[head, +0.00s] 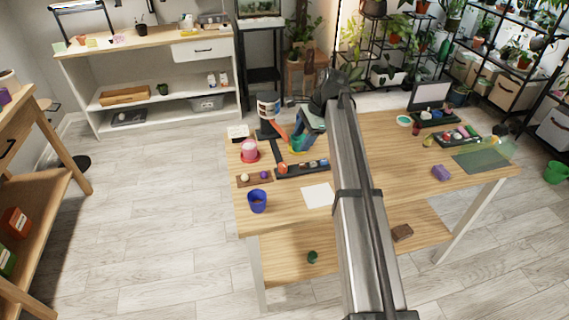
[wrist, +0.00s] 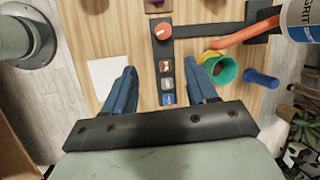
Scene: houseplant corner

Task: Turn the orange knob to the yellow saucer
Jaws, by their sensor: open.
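The orange knob (wrist: 161,31) sits at one end of a black strip (wrist: 181,91) that carries several small picture tiles. In the head view the orange knob (head: 283,168) is at the strip's left end. My gripper (wrist: 160,66) is open and empty, its blue fingers spread above the strip on either side of the tiles. The knob lies beyond the fingertips and apart from them. A yellow round piece (wrist: 211,57) shows beside a green cup (wrist: 225,70), near the right finger; I cannot tell whether it is the yellow saucer.
My arm hides the table's middle.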

